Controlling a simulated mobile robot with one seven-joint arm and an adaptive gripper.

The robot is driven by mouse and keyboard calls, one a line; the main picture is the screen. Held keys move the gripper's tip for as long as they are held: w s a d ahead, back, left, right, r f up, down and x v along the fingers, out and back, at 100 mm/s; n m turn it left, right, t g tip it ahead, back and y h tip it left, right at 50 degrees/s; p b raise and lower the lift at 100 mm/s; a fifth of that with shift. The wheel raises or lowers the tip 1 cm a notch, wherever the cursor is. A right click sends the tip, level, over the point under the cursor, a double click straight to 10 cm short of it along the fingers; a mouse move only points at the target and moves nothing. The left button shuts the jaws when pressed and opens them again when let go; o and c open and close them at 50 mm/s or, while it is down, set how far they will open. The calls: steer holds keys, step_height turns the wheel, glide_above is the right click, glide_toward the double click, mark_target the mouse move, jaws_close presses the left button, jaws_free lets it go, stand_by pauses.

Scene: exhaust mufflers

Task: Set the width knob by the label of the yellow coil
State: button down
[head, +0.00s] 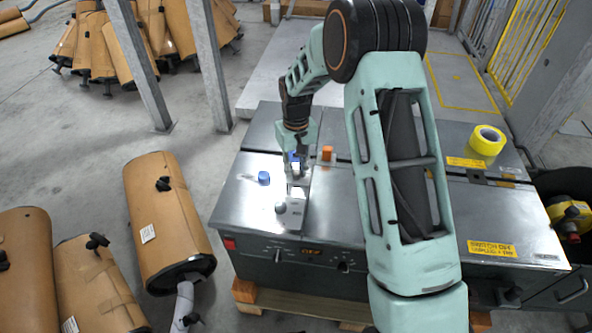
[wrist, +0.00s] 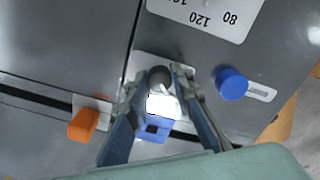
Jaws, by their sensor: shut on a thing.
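The yellow coil (head: 487,140) lies at the right of the grey machine top; its label is too small to read. A light scale plate (head: 293,218) with a round grey knob (head: 280,207) sits near the machine's front edge. In the wrist view the scale plate (wrist: 208,14) shows 120 and 80 upside down; its knob is outside that view. My gripper (head: 297,168) is over the machine behind the plate. In the wrist view my gripper (wrist: 160,90) has its fingers on both sides of a blue and white piece (wrist: 156,127), with a dark round end beyond it.
A blue knob (wrist: 232,84) stands beside the fingers and an orange knob (wrist: 83,124) on the other side. Yellow warning labels (head: 491,249) mark the machine's right part. An OFF display (head: 311,251) is on the front.

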mark_target(296, 172)
steer(key=c, duration=1.7)
jaws_free()
steer(key=shift+r, duration=0.15)
step_height(296, 172, up, 12)
steer(key=shift+f, duration=0.1)
